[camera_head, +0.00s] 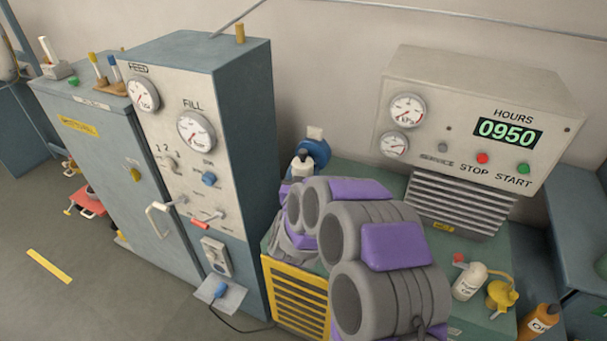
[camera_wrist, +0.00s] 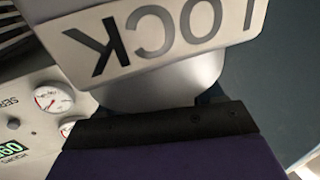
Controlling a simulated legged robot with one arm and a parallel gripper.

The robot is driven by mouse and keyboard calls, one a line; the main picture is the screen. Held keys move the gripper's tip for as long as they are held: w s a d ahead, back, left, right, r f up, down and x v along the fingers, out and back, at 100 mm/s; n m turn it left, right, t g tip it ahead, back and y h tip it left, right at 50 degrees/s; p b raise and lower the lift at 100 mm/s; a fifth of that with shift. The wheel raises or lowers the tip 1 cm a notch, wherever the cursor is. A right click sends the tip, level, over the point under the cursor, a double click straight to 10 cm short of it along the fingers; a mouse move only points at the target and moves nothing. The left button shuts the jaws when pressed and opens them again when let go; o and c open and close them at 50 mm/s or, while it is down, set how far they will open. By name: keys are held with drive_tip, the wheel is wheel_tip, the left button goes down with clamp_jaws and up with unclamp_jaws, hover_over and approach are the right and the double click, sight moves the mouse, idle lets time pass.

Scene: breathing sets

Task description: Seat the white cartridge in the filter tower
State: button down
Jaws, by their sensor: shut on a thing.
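In the wrist view my gripper (camera_wrist: 165,122) shows as a purple block with a black edge. It is shut against a pale, smooth round body (camera_wrist: 165,82). A white plate (camera_wrist: 165,35) lettered LOCK, seen upside down, is at the top of this body. I cannot tell whether the round body is the white cartridge or part of the filter tower. In the head view my grey and purple arm (camera_head: 385,245) hides the gripper. A blue round thing (camera_head: 318,152) and a small white, dark-topped thing (camera_head: 302,164) show just beyond the arm, partly hidden.
A tall blue cabinet (camera_head: 245,120) with FEED and FILL gauges stands left of my arm. A panel (camera_head: 455,100) reading HOURS 0950 stands at the right on a green-topped bench. Floor at left is mostly clear.

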drive_tip(key=shift+s+f, duration=0.1)
drive_tip(key=shift+f, duration=0.2)
drive_tip(key=shift+s+f, duration=0.1)
drive_tip(key=shift+c, duration=0.8)
unclamp_jaws()
drive_tip(key=shift+f, duration=0.1)
